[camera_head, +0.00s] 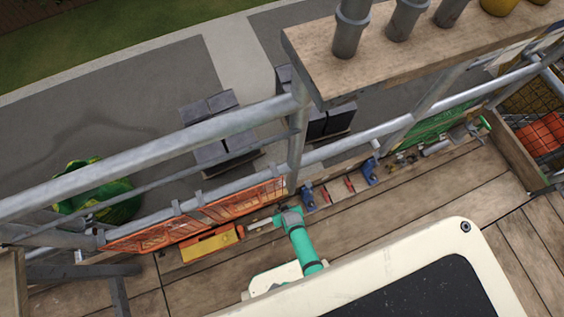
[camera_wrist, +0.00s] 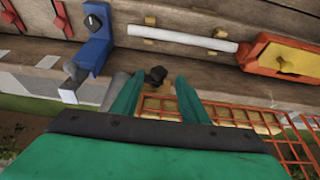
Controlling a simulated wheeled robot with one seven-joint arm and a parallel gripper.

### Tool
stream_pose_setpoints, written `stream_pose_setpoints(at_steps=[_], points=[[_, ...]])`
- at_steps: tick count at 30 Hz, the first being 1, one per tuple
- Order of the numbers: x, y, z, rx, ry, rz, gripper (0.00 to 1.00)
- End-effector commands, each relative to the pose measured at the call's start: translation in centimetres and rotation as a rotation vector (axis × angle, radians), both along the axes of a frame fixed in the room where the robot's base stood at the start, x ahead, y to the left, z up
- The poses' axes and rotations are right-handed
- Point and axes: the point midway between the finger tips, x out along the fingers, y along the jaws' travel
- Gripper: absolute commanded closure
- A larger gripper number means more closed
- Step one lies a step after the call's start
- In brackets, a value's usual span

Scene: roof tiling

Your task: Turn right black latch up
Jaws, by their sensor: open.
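A small black latch (camera_wrist: 155,75) shows in the wrist view, beside the wooden rail. It lies in the gap between the tips of my gripper (camera_wrist: 159,84). My gripper has two green fingers spread apart, one on each side of the latch, with nothing clamped between them. I cannot tell whether the fingers touch the latch or how it is turned. In the head view my gripper (camera_head: 281,215) reaches the plank edge, and the latch cannot be made out clearly there.
A blue bracket (camera_wrist: 92,40) stands left of the fingers in the wrist view. A white rod (camera_wrist: 185,38) and a yellow-orange tool (camera_wrist: 290,60) lie to the right. Orange mesh (camera_wrist: 255,122) hangs close by. Metal railing (camera_head: 225,122) and a wooden shelf (camera_head: 390,60) stand beyond my gripper.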

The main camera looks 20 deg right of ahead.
Motion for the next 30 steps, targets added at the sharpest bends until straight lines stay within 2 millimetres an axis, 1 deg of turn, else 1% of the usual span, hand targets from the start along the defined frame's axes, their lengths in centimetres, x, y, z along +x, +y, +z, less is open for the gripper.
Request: stream_pose_setpoints(at_steps=[3, 10, 15, 24, 25, 26, 27, 30], points=[[0.5, 0.1, -1.3, 0.004, 0.001, -0.006, 0.60], [1.3, -0.2, -3.0, 0.001, 0.000, -0.008, 0.60], [1.4, -0.1, -3.5, 0.001, 0.000, -0.007, 0.60], [1.4, -0.1, -3.6, 0.001, 0.000, -0.006, 0.60], [1.4, 0.0, -3.6, 0.001, 0.000, -0.005, 0.62], [1.5, 0.0, -3.6, 0.001, 0.000, -0.004, 0.69], [1.5, 0.1, -3.6, 0.001, 0.000, -0.002, 0.79], [1.5, 0.1, -3.6, 0.000, -0.001, 0.000, 0.99]])
